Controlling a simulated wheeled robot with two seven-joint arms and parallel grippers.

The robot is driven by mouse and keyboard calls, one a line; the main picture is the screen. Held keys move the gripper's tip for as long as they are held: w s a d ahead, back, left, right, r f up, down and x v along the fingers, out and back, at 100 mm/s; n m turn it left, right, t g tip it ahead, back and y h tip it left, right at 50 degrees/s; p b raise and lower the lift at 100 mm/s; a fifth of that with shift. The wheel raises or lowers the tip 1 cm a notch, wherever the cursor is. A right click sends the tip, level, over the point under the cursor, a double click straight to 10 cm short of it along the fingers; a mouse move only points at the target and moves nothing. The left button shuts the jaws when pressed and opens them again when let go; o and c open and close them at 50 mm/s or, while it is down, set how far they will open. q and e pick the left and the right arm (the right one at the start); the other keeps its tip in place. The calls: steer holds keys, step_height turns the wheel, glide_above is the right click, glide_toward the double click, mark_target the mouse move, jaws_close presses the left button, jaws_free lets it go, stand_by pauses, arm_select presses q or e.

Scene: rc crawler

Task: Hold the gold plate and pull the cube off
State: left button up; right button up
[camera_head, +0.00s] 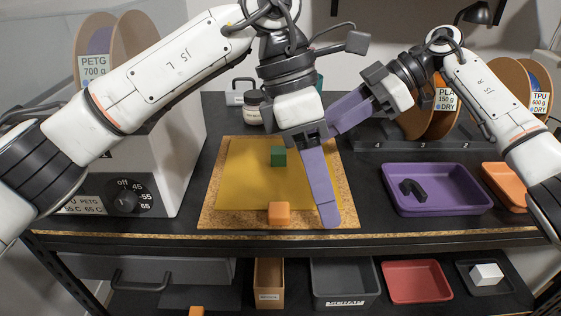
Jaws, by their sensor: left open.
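The gold plate (240,180) lies flat on a cork board (206,215) in the middle of the bench. A green cube (278,156) sits on the plate near its middle. An orange cube (279,213) sits at the plate's front edge. My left gripper (328,215) is open and points down over the plate's right side, with one purple finger showing clearly; I cannot tell whether it touches. My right gripper (340,118) reaches in from the right, above the plate's back right, its purple finger close to the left gripper's body. Its opening is unclear.
A purple tray (437,205) holding a dark curved part (412,190) stands right of the board, beside an orange tray (505,184). A filament dryer (140,160) stands at left. A jar (253,108) and spools (440,110) are behind. Bins (345,283) fill the lower shelf.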

mark_target(279, 209)
arm_select(q)
steer(key=w+a+r+t+y, duration=0.3)
steer(key=w+a+r+y, duration=0.1)
steer(key=a, duration=0.2)
steer(key=f, duration=0.9)
steer(key=shift+s+f, duration=0.2)
steer(key=shift+f, duration=0.2)
steer(key=shift+c, duration=0.3)
